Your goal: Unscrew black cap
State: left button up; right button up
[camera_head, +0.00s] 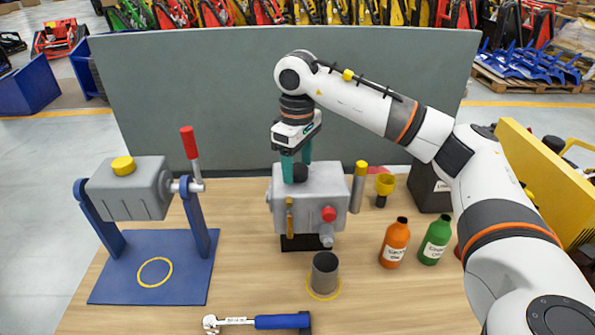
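The grey gearbox-like housing (323,197) stands on the wooden bench, with a black cap (300,173) on its top. My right gripper (297,165) points down over the housing, its two teal fingers on either side of the cap. One finger is at the cap's left, and the other is at its right and partly behind it. A gap about as wide as the cap shows between the fingers. I cannot tell whether they press on the cap. My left gripper is not in view.
A red-handled grey unit (131,190) on a blue stand (187,283) is at left. A dark cup (325,272), a blue-handled wrench (262,322), an orange bottle (395,243) and a green bottle (435,240) stand or lie nearby. A grey panel (200,100) closes the back.

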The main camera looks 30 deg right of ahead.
jog(key=m, duration=0.7)
jog(key=shift+p, duration=0.3)
jog(key=m, duration=0.7)
jog(key=shift+r+m+p, duration=0.1)
jog(key=shift+m+p, duration=0.2)
jog(key=shift+p, duration=0.05)
jog(key=m, duration=0.4)
jog(key=shift+m, duration=0.4)
jog(key=m, duration=0.2)
jog(key=shift+m+p, duration=0.35)
jog(key=shift+m, duration=0.05)
jog(key=m, duration=0.4)
jog(key=shift+m+p, duration=0.3)
jog(key=m, duration=0.2)
jog(key=shift+m, duration=0.3)
